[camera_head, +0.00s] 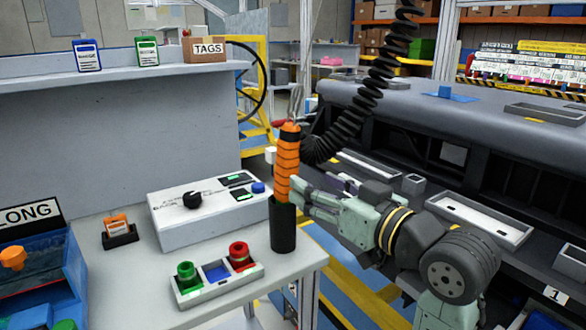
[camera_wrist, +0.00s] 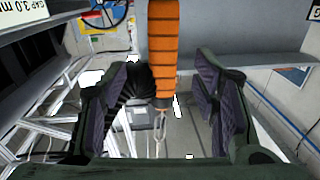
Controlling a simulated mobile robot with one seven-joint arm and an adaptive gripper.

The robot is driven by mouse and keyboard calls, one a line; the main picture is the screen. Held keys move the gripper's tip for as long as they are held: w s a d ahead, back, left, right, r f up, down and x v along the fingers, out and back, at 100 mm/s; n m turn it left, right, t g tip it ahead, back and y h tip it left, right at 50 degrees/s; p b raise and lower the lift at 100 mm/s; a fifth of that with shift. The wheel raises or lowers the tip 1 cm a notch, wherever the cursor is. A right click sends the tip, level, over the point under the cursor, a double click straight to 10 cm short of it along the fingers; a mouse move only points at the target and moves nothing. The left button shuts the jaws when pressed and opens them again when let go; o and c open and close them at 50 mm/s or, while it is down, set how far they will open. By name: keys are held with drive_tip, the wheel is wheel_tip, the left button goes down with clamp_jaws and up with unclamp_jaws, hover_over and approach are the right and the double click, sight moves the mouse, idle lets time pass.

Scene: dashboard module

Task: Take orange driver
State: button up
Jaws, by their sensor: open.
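The orange driver (camera_head: 287,168) has a ribbed orange body with black bands near its top and a metal loop above. It stands upright in a black cylindrical holder (camera_head: 283,225), which hides its lower end. My gripper (camera_head: 297,192) comes from the right, level with the lower part of the driver, just above the holder's rim. In the wrist view the driver (camera_wrist: 164,50) lies between the two open fingers of my gripper (camera_wrist: 163,95), with a visible gap on each side. The exact depth of the fingers along it is hard to tell.
A white control box (camera_head: 207,212) stands left of the holder, with a red, blue and green button tray (camera_head: 217,283) in front. A coiled black cable (camera_head: 365,95) hangs behind the driver. The dashboard module (camera_head: 450,130) lies to the right, beyond a floor gap.

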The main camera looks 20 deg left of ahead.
sight(287, 171)
drive_tip(key=p+x, duration=0.2)
drive_tip(key=x, duration=0.5)
drive_tip(key=shift+a, duration=0.35)
drive_tip(key=shift+w+a+f, duration=0.1)
drive_tip(key=shift+w+a, duration=0.2)
drive_tip(key=shift+a, duration=0.15)
drive_tip(key=shift+c, duration=0.5)
clamp_jaws()
